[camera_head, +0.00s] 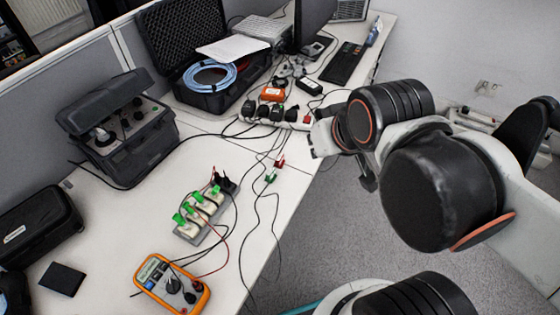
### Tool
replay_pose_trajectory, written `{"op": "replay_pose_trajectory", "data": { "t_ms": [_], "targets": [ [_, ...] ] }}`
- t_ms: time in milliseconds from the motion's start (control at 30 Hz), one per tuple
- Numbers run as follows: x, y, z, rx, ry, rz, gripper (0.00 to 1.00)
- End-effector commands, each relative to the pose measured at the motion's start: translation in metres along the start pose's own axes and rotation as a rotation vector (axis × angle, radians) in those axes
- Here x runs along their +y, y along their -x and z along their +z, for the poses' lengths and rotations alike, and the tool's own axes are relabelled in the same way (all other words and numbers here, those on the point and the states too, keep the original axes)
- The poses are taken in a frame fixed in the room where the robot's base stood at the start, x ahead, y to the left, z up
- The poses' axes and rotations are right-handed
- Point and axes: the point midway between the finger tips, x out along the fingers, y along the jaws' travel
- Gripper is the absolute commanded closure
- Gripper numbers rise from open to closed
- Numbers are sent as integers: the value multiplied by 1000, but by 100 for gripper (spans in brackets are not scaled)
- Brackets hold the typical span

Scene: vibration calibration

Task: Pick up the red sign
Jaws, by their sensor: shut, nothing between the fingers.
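I cannot make out a clear red sign. The red things that show are a small red clip (280,161) near the right edge of the white desk and a small red piece (308,118) at the right end of the power strip. My gripper (368,182) is shut and empty. It appears past the desk's right edge, over the floor, to the right of the red clip and apart from it. Much of it is hidden by my own arm.
On the desk (135,225) stand an orange multimeter (172,286), a block with green tabs (189,229), a grey case (128,150) and an open black case (211,102). A green clip (271,178) and loose cables lie along the right edge. Carpet (330,235) is open beyond.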

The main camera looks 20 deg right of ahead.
Motion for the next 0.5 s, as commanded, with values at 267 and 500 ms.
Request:
{"op": "replay_pose_trajectory", "data": {
  "t_ms": [267, 500],
  "targets": [
    [0, 0, 0, 0, 0, 0, 100],
    [0, -4, -10, -21, -25, 0, 63]
  ]
}}
